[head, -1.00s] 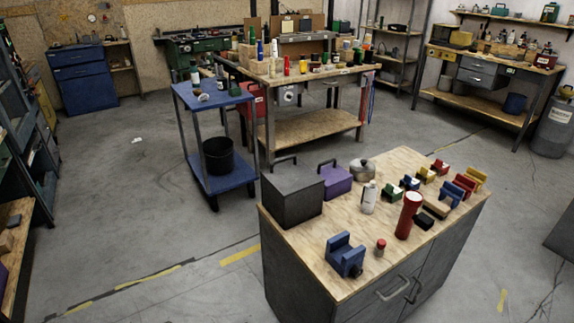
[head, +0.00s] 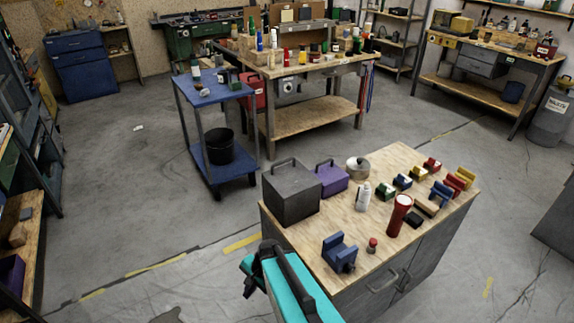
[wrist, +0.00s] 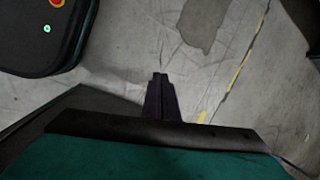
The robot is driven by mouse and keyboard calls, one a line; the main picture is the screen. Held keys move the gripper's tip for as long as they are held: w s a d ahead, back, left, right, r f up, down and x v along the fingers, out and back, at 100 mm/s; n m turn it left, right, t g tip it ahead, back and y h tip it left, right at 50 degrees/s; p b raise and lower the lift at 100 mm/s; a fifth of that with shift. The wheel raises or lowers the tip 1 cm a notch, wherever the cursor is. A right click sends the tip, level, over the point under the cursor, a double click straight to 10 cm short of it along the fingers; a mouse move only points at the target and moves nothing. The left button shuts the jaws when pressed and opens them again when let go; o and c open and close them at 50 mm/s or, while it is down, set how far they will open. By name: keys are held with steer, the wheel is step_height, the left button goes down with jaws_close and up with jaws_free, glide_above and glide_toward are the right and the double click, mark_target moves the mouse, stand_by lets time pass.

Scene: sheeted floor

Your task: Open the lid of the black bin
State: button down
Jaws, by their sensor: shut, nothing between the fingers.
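The black bin (head: 291,194) is a dark box with a flat closed lid and a bar handle on top. It stands upright at the left back corner of the wooden-topped bench. My gripper (head: 249,290) is at the bottom of the head view, below and left of the bench and apart from the bin, beside my teal arm link. In the wrist view the dark fingers (wrist: 160,78) are together and empty over the floor. The bin is not in the wrist view.
A purple box (head: 331,179) stands right beside the bin, with a metal pot (head: 358,168) beyond. A blue vise-like block (head: 340,253), red flashlight (head: 399,214) and white bottle (head: 363,197) share the benchtop (head: 310,240). A blue cart (head: 228,171) stands behind. Floor on the left is clear.

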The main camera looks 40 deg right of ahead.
steer(key=w+d+r+m+t+p, duration=0.2)
steer(key=w+d+r+m+p, duration=0.15)
steer(key=r, duration=0.45)
steer(key=w+d+r+m+t+p, duration=0.2)
steer(key=w+d+r+m, duration=0.25)
steer(key=r, duration=0.25)
step_height(320, 180, up, 21)
steer(key=m+t+h+p, duration=0.4)
steer(key=m+t, duration=0.2)
steer(key=m, duration=0.8)
glide_above(297, 183)
steer(key=s, duration=0.2)
steer(key=shift+s+f, duration=0.1)
steer(key=shift+f, duration=0.1)
steer(key=shift+f+b, duration=0.2)
steer(key=shift+b, duration=0.1)
steer(key=shift+w+f+b, duration=0.2)
steer(key=shift+w+b, duration=0.15)
steer(key=shift+b, duration=0.2)
steer(key=shift+w+f+b, duration=0.25)
steer(key=shift+w+b, duration=0.2)
steer(key=shift+b, duration=0.65)
steer(key=shift+w+f+b, duration=0.15)
steer(key=shift+w+b, duration=0.1)
steer(key=shift+b, duration=0.5)
